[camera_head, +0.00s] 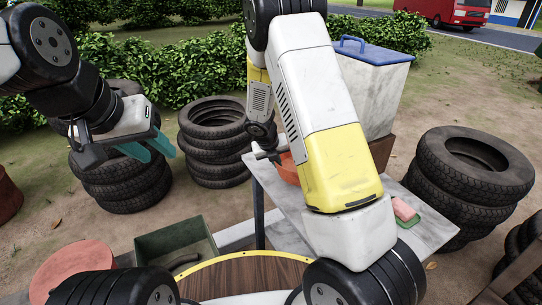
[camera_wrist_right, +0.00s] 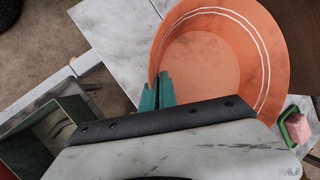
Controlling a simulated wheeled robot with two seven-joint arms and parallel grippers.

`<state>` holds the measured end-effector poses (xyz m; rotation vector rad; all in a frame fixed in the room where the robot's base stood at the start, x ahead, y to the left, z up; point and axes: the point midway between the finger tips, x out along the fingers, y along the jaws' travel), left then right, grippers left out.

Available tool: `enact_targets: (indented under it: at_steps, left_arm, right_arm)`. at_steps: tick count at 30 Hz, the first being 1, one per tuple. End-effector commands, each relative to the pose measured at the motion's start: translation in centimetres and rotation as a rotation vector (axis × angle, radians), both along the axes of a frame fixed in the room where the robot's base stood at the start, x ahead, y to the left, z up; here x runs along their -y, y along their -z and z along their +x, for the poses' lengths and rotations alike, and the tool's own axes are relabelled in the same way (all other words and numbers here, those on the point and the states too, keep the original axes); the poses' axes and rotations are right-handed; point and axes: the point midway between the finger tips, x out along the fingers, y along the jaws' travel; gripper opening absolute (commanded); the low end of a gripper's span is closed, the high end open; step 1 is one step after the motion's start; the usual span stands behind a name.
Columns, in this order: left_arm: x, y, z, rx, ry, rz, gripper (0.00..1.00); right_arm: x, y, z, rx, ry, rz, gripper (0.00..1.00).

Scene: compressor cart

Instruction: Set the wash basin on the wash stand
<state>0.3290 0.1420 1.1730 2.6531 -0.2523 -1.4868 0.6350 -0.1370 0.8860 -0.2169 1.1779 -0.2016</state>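The orange wash basin (camera_wrist_right: 205,60) with white stripes shows over the grey-white wash stand top in the right wrist view. In the head view my right arm hides most of it, and only a bit of orange (camera_head: 287,168) shows. The wash stand (camera_head: 433,229) is a pale marbled table. My right gripper (camera_wrist_right: 157,93) has its teal fingers close together on either side of the basin's near-left rim. I cannot tell whether the basin's bottom touches the stand. My left gripper (camera_head: 148,147) is empty, with its fingers apart, left of the stand above stacked tyres.
Pink soap (camera_head: 403,208) in a green dish lies on the stand's right end. A white bin with a blue lid (camera_head: 372,51) stands behind. Tyre stacks (camera_head: 213,150) stand left and right (camera_head: 470,180). A green box (camera_head: 175,240) and a red round top (camera_head: 70,270) are at lower left.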

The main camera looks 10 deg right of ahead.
Motion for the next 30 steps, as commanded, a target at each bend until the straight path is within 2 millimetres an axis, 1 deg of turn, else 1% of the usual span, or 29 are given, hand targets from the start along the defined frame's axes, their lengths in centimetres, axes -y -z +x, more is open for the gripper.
enact_targets:
  at_steps: [1, 5, 7, 10, 12, 14, 25, 28, 29, 30]
  left_arm:
    - [0.0, 0.0, 0.0, 0.000, 0.000, 0.000, 0.36]
    - [0.0, 0.0, 0.0, 0.000, 0.000, 0.000, 0.36]
    - [0.0, 0.0, 0.0, 0.000, 0.000, 0.000, 0.36]
    - [0.0, 0.0, 0.0, 0.000, 0.000, 0.000, 0.36]
    - [0.0, 0.0, 0.0, 0.000, 0.000, 0.000, 0.36]
    - [0.0, 0.0, 0.0, 0.000, 0.000, 0.000, 0.36]
    - [0.0, 0.0, 0.0, 0.000, 0.000, 0.000, 0.36]
    - [0.0, 0.0, 0.0, 0.000, 0.000, 0.000, 0.36]
    - [0.0, 0.0, 0.0, 0.000, 0.000, 0.000, 0.36]
    - [0.0, 0.0, 0.0, 0.000, 0.000, 0.000, 0.36]
  right_arm:
    - [0.1, 0.1, 0.6, 0.001, 0.000, 0.000, 0.00]
    - [0.3, 0.2, 1.5, 0.000, 0.000, 0.000, 0.00]
    - [0.5, 0.2, 2.3, 0.001, 0.001, 0.000, 0.00]
    - [0.4, 2.1, 2.0, -0.005, -0.005, -0.004, 0.00]
    - [0.3, 3.0, 2.1, -0.003, -0.004, -0.003, 0.00]
    - [0.4, 3.5, 2.1, -0.003, -0.002, -0.003, 0.00]
    - [0.4, 3.9, 2.1, 0.000, -0.001, 0.000, 0.00]
    - [0.4, 3.9, 2.1, 0.001, 0.000, 0.000, 0.20]
    - [0.4, 3.9, 2.1, 0.001, 0.000, 0.000, 0.24]
    - [0.4, 3.9, 2.1, 0.001, -0.001, 0.000, 0.24]
